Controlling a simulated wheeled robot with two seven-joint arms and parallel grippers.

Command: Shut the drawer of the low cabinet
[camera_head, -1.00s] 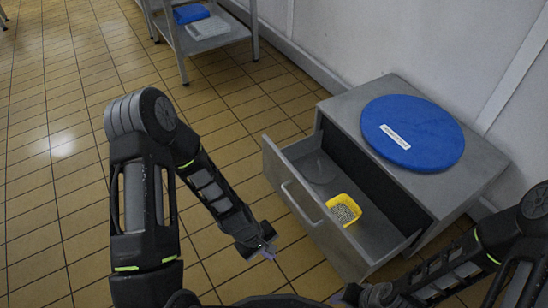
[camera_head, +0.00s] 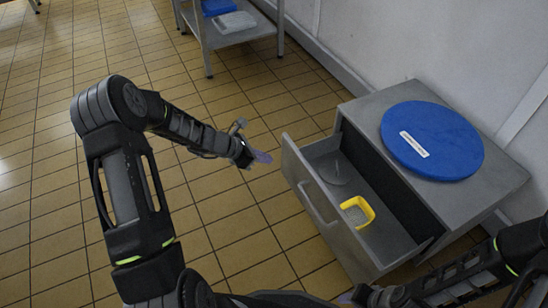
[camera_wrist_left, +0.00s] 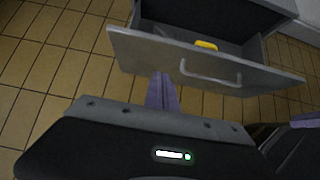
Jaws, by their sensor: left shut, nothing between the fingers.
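The low cabinet (camera_head: 362,108) is grey metal and stands against the wall at the right in the head view. Its drawer (camera_head: 318,203) is pulled out toward me, with a bar handle on its front. The drawer front also shows in the left wrist view (camera_wrist_left: 140,50). A yellow container (camera_head: 357,211) and a clear round item (camera_head: 335,171) lie inside the drawer. My left gripper (camera_head: 262,157) is shut and empty, in front of the drawer's far end and apart from it in the head view. My right gripper (camera_head: 348,297) is at the bottom edge; its finger state is unclear.
A round blue lid-like disc (camera_head: 432,140) with a white label lies on the cabinet top. A metal shelf (camera_head: 242,36) with a blue item and a white item stands at the back. The tiled floor (camera_head: 95,55) left of the cabinet is clear.

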